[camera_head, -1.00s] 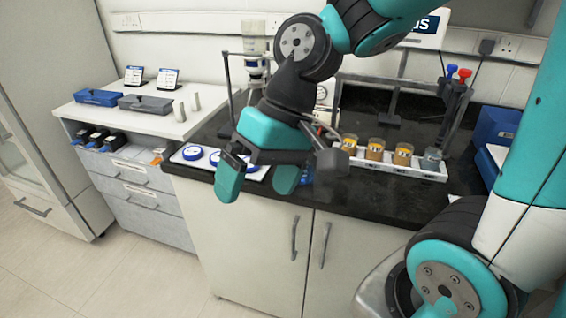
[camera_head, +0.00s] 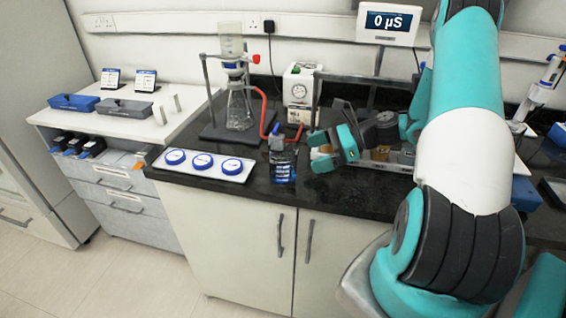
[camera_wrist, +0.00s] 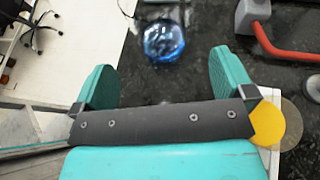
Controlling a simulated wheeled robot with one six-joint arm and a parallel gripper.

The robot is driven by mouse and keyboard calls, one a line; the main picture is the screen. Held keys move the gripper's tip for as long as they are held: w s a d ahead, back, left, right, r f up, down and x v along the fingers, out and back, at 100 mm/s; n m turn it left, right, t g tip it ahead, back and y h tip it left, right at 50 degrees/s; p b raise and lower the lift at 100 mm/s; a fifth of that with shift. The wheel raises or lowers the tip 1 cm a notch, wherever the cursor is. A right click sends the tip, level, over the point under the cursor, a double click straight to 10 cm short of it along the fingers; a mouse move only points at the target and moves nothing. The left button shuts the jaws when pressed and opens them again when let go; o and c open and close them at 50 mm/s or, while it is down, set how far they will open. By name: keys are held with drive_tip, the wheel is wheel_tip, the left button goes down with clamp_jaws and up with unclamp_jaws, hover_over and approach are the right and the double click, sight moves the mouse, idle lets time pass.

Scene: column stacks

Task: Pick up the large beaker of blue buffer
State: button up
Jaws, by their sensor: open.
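The beaker of blue buffer (camera_head: 284,168) stands upright near the front edge of the black worktop, with blue liquid low in clear glass. In the wrist view the beaker (camera_wrist: 163,42) shows from above, ahead of the fingers and roughly centred between them. My gripper (camera_head: 330,150) is just right of the beaker in the head view, its fingers pointing left towards it. In the wrist view my gripper (camera_wrist: 165,72) has its two teal fingers wide apart with nothing between them. The beaker looks clear of both fingers.
A white tray with blue-rimmed discs (camera_head: 240,178) lies left of the beaker. Behind stand a filtration flask (camera_head: 240,108) with a red hose (camera_head: 265,105) and a white gauge box (camera_head: 299,88). An amber beaker (camera_wrist: 267,124) sits close beside my gripper's right side in the wrist view.

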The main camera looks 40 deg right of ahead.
sight(289, 162)
drive_tip(key=p+x, duration=0.2)
drive_tip(key=x, duration=0.6)
drive_tip(key=shift+c, duration=0.5)
drive_tip(key=c, duration=0.9)
